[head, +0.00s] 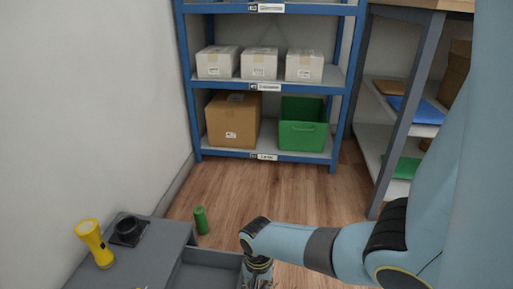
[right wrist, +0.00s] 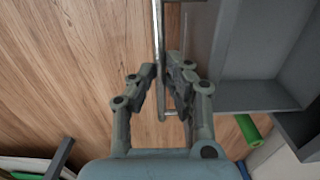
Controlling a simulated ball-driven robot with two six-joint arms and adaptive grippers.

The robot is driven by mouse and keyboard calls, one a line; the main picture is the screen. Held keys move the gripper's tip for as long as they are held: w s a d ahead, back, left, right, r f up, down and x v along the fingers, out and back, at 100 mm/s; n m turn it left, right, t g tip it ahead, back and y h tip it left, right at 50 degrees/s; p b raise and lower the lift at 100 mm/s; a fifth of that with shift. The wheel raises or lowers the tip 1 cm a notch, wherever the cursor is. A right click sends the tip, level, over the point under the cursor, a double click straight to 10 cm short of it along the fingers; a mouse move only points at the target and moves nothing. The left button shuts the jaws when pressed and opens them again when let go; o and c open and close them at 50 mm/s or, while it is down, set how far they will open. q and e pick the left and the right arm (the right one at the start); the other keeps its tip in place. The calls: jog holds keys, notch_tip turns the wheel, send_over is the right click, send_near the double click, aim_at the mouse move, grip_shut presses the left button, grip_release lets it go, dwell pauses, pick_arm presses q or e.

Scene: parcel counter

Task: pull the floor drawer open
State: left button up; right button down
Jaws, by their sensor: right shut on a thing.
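The grey floor drawer (head: 208,263) stands partly out of its low grey cabinet (head: 145,265) at the bottom left of the head view. In the right wrist view its open inside (right wrist: 262,55) shows at the right. A thin metal bar handle (right wrist: 157,25) runs along its front panel. My right gripper (head: 257,272) is at the drawer's front; in the wrist view its fingers (right wrist: 163,76) are closed on the handle from both sides. My left gripper is in no view.
A yellow flashlight (head: 94,243) and a black object (head: 128,229) are on the cabinet top. A green cylinder (head: 201,220) stands on the floor behind the drawer. A blue shelf rack (head: 190,95) with boxes and a green crate (head: 302,135) stands at the back.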

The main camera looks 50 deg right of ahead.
jog(key=c, duration=1.6)
grip_release()
jog(key=shift+r, duration=0.1)
notch_tip(320, 180, up, 12)
jog(key=shift+f, duration=0.15)
